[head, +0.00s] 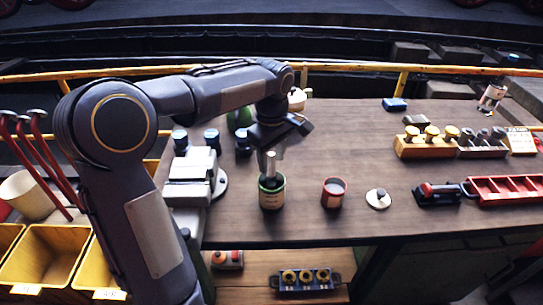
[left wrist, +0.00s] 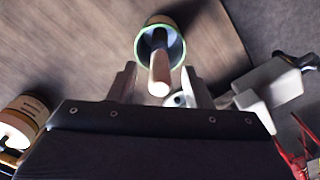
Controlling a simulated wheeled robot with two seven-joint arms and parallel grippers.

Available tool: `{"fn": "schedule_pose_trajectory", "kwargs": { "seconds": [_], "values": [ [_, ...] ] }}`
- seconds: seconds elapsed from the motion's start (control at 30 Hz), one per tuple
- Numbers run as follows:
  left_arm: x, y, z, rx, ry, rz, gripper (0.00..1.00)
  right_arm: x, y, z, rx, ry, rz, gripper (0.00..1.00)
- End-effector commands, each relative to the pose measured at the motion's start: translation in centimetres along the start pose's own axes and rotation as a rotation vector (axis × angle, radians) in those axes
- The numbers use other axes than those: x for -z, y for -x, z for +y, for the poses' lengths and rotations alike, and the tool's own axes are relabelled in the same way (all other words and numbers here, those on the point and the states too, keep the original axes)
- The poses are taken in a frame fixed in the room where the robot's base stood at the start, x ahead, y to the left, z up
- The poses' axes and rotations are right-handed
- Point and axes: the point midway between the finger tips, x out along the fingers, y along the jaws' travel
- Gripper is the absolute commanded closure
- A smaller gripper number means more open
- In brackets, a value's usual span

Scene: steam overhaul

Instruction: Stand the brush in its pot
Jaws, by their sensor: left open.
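The pot (head: 272,196) is a dark tin with a green rim and a pale label, standing near the front edge of the bench. The brush (head: 270,164) stands in it, pale handle end up. In the left wrist view the pot (left wrist: 147,62) shows from above, with the brush (left wrist: 159,78) rising out of its mouth toward the camera. My left gripper (head: 268,148) is above the pot, pointing down. In the left wrist view its open fingers (left wrist: 159,88) are either side of the handle, with gaps visible. The brush's lower end is hidden inside the pot. My right gripper is not in view.
A red tin (head: 334,194) and a pale disc with a knob (head: 378,199) stand right of the pot. A grey vise (head: 192,178) is close on the left. A red tray (head: 505,188) lies at the far right. The bench's middle is clear.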

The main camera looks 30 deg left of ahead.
Motion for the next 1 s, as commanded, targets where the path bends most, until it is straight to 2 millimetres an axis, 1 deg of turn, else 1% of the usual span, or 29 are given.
{"fn": "schedule_pose_trajectory", "kwargs": {
  "seconds": [0.07, 0.17, 0.4, 0.53, 0.7, 1.0],
  "values": [
    [0.0, 0.3, 0.0, -0.001, 0.000, 0.000, 0.55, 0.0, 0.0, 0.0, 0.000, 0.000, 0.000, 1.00],
    [0.0, 1.4, 0.1, -0.004, 0.001, 0.001, 0.55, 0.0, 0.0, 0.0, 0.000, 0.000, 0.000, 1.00],
    [0.0, 5.5, 0.1, -0.005, 0.000, 0.001, 0.55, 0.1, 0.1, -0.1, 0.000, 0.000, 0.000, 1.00],
    [0.0, 7.1, 0.1, -0.001, 0.000, 0.001, 0.55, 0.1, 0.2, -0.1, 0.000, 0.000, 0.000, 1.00],
    [0.0, 7.8, 0.0, 0.001, 0.000, 0.000, 0.55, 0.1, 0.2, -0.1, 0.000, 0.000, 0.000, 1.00],
    [0.0, 7.8, 0.0, 0.000, 0.000, 0.000, 0.55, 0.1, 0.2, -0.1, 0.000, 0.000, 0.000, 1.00]
  ]
}}
